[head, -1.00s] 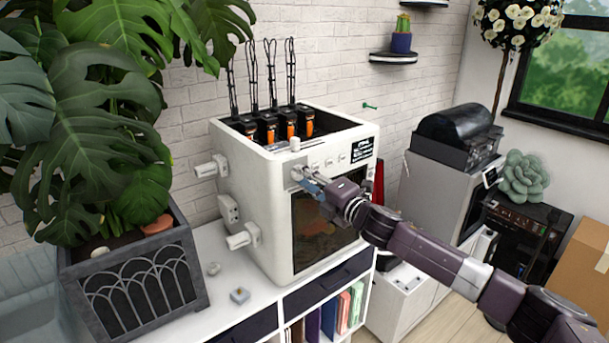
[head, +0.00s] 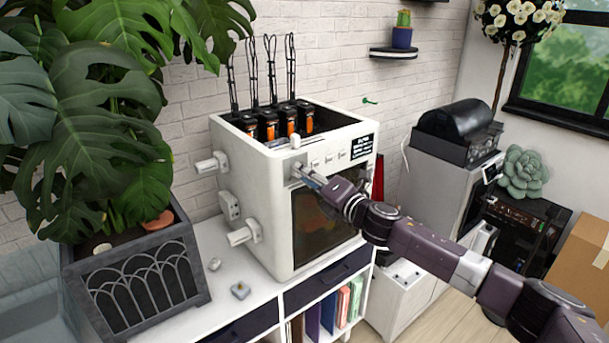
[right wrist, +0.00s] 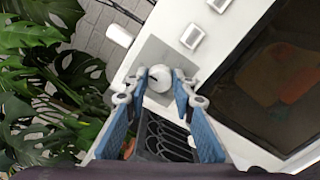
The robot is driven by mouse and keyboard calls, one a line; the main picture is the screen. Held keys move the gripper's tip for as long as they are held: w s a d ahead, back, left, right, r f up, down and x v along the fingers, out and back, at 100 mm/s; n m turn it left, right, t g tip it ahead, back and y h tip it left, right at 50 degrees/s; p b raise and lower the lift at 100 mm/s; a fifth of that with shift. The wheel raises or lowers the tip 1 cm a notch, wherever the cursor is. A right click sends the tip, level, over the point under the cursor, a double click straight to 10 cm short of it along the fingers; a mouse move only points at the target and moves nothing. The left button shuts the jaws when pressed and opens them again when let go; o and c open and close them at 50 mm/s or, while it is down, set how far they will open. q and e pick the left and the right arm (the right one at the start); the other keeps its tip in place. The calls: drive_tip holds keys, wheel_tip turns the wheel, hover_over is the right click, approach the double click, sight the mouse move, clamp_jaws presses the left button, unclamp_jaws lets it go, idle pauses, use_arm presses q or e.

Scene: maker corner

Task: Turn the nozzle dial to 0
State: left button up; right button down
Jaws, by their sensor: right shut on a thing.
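The white 3D printer (head: 260,210) stands on the cabinet. Its nozzle dial (right wrist: 160,77) is a round white knob with a small dark mark on a grey plate at the top left of the printer's front. My right gripper (head: 298,171) reaches the dial from the right in the head view. In the right wrist view, the tips of my right gripper (right wrist: 160,79) close on the dial's two sides. The fingers partly hide the dial's surroundings, and I cannot read a number scale. My left gripper is not in view.
Several black and orange cartridges (head: 270,130) sit in the printer's open top. A dark door (head: 320,228) lies below the dial. White spool holders (head: 243,234) stick out of the printer's left side. A planter (head: 140,270) with big leaves stands at the left.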

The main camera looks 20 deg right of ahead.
drive_tip(key=shift+f, duration=0.15)
drive_tip(key=c, duration=1.6)
unclamp_jaws()
drive_tip(key=v, duration=1.2)
